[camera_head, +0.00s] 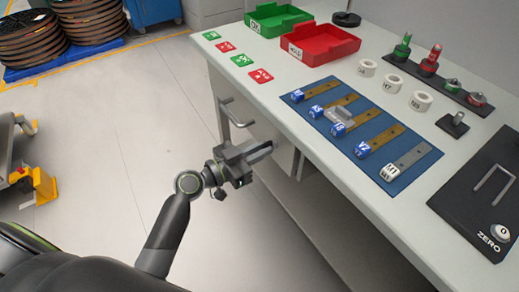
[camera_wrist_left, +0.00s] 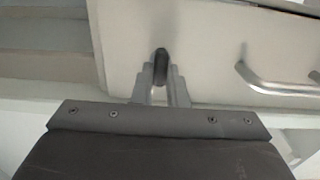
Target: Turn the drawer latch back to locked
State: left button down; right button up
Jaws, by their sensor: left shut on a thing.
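The drawer latch (camera_wrist_left: 161,58) is a small dark oblong knob on the pale drawer front (camera_wrist_left: 215,50), its long side roughly upright in the left wrist view. My left gripper (camera_wrist_left: 160,78) is shut on the latch, with one finger on each side of it. In the head view my left gripper (camera_head: 268,150) reaches to the drawer front under the worktop, and the latch is hidden there. The metal drawer handle (camera_wrist_left: 270,85) is to the right of the latch in the wrist view; it also shows in the head view (camera_head: 233,112). My right gripper is not in view.
The white worktop (camera_head: 290,88) overhangs the drawer. It bears a green tray (camera_head: 278,20), a red tray (camera_head: 322,45), a blue mat (camera_head: 320,130) with labelled pieces, white rings and a black ZERO plate (camera_head: 470,200).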

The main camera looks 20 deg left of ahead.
pick_arm(q)
jog(key=shift+n, duration=0.4)
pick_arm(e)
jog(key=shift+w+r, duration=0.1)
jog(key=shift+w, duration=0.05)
pick_arm(q)
jog(key=shift+w+a+f+n+p, duration=0.1)
jog(key=shift+n+p, duration=0.8)
jog(key=shift+n, duration=3.45)
jog(key=shift+a+f+n+p, duration=0.1)
jog(key=shift+n+p, duration=0.75)
jog(key=shift+n, duration=3.5)
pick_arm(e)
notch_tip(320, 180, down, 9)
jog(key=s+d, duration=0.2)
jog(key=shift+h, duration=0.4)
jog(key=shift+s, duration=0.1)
pick_arm(q)
jog(key=c, duration=1.4)
grip_release()
jog(key=shift+c, duration=0.2)
